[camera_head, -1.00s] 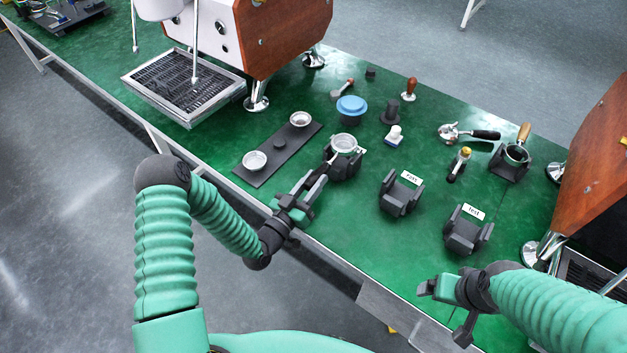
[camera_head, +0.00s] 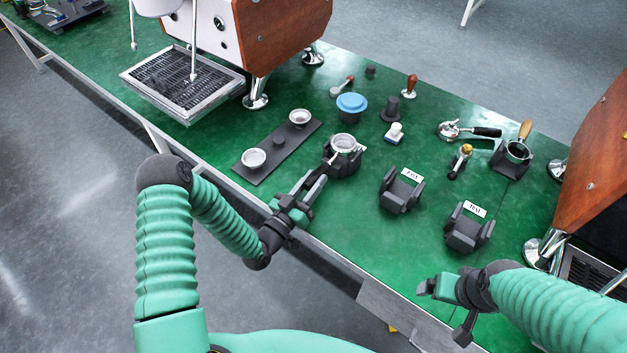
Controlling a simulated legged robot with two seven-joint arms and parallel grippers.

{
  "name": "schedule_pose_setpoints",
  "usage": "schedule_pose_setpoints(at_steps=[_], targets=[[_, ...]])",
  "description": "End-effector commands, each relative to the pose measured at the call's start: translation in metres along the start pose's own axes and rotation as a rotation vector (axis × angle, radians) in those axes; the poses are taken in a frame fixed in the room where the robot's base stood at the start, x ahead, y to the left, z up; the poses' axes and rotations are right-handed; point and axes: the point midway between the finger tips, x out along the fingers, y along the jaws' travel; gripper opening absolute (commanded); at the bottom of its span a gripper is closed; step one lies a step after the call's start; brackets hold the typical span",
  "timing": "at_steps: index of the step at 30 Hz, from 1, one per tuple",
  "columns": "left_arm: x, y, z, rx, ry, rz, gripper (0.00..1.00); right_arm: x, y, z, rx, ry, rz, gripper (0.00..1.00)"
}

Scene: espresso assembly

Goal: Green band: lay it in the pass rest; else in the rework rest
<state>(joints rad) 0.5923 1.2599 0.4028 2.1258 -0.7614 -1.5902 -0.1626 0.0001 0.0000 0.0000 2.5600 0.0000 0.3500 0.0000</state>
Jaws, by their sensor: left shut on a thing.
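A portafilter (camera_head: 344,142) with a metal basket sits in a dark rest (camera_head: 346,165) near the table's front edge. My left gripper (camera_head: 318,180) is shut on its handle, which the fingers mostly hide. No green band shows on it from here. Two empty dark rests with white labels stand to the right: one in the middle (camera_head: 400,193) and one nearer the right (camera_head: 468,232). Their label print is too blurred to read surely. My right gripper (camera_head: 442,300) is at the front edge, below the right rest, apart from everything; its jaws are unclear.
A dark strip (camera_head: 262,172) with metal baskets lies left of the portafilter. Behind are a blue-topped round piece (camera_head: 351,104), tampers and a white-and-blue item (camera_head: 394,133). Coffee machines stand at both sides. Green table between the rests is clear.

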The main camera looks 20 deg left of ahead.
Motion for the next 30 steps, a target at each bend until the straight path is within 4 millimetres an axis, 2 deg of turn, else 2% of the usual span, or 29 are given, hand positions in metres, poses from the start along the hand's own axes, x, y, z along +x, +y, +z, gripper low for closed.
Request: schedule_pose_setpoints(at_steps=[24,25,30], targets=[[-0.0003,-0.0014,0.0047,0.001,0.005,0.002,0.00,0.0050,0.0000,0.0012,0.000,0.000,0.000,0.90],[-0.0002,-0.0014,0.0041,0.001,0.005,0.001,0.31,0.0045,0.0000,0.0011,0.000,0.000,0.000,0.90],[-0.0003,-0.0015,0.0046,0.000,0.003,0.001,0.54,0.0043,0.0000,0.0010,0.000,0.000,0.000,0.90]])
